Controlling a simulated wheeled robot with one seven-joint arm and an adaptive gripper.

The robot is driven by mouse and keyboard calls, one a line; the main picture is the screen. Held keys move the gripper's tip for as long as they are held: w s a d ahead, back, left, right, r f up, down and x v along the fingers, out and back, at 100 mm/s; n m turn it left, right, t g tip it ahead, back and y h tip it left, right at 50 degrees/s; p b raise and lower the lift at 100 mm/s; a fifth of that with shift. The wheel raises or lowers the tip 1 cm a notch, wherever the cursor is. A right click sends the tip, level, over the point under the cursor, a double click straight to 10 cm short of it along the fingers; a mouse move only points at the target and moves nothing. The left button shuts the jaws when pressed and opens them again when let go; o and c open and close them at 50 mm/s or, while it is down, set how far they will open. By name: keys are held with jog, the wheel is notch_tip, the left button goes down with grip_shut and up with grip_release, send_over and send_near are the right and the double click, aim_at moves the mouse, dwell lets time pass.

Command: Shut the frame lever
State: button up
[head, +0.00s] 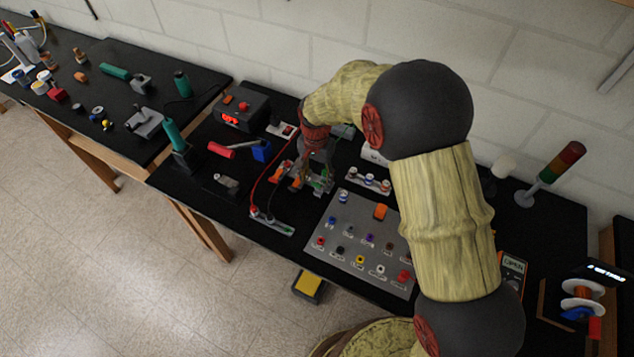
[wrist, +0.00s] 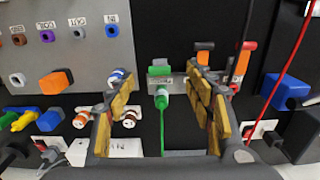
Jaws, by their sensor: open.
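My gripper (wrist: 160,76) is open, with its two padded fingers spread apart in the wrist view. Between them are a grey terminal block with a green top (wrist: 160,69) and a green plug (wrist: 161,98) with a green wire; I see no contact. The right finger partly hides this base. The label is unreadable, so I cannot tell which is the frame lever. In the head view my gripper (head: 304,178) is low over these fittings, which it partly covers.
A red cable (wrist: 284,65) runs right of the levers.

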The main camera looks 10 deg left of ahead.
aim_at(318, 185)
jog(key=shift+f, duration=2)
jog(key=c, duration=1.2)
